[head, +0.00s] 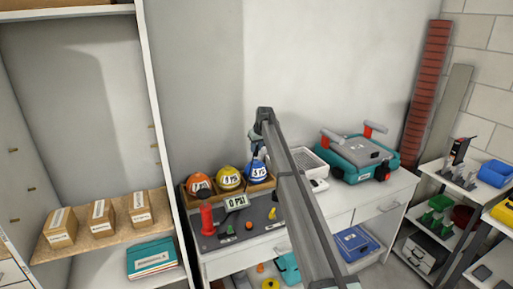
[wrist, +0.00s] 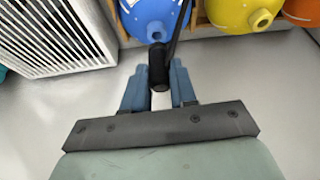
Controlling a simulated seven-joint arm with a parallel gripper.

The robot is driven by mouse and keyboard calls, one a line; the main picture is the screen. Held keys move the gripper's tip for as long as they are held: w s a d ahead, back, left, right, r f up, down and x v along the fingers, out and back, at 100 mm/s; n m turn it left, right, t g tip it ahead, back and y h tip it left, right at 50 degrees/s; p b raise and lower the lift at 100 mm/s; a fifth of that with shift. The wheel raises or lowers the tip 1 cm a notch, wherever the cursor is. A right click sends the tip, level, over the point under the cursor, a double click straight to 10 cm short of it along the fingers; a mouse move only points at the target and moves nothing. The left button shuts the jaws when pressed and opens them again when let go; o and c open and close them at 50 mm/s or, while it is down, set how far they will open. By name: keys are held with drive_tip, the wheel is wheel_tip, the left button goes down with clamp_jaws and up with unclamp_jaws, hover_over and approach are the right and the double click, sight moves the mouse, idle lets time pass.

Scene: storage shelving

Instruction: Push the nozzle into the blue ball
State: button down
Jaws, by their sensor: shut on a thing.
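The blue ball (head: 257,171) sits in a wooden holder at the right end of a row of balls; in the wrist view the ball (wrist: 148,12) is at the top, with a round blue port facing my gripper. My gripper (wrist: 161,78) is shut on a black nozzle (wrist: 160,67), held between its blue fingers. The nozzle is close below the port; I cannot tell whether they touch. A thin dark hose runs up from it across the ball. In the head view my gripper (head: 257,147) is by the blue ball, and the nozzle cannot be made out.
A yellow ball (head: 229,178) and an orange ball (head: 199,184) sit left of the blue one. A gauge (head: 236,202) and a red cylinder (head: 207,217) stand in front.

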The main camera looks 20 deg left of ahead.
drive_tip(key=shift+f, duration=1.3)
idle(2.2)
drive_tip(key=c, duration=0.8)
unclamp_jaws()
drive_tip(key=shift+o, duration=0.2)
drive_tip(key=o, duration=0.5)
drive_tip(key=shift+r, duration=0.15)
drive_tip(key=shift+r, duration=3.85)
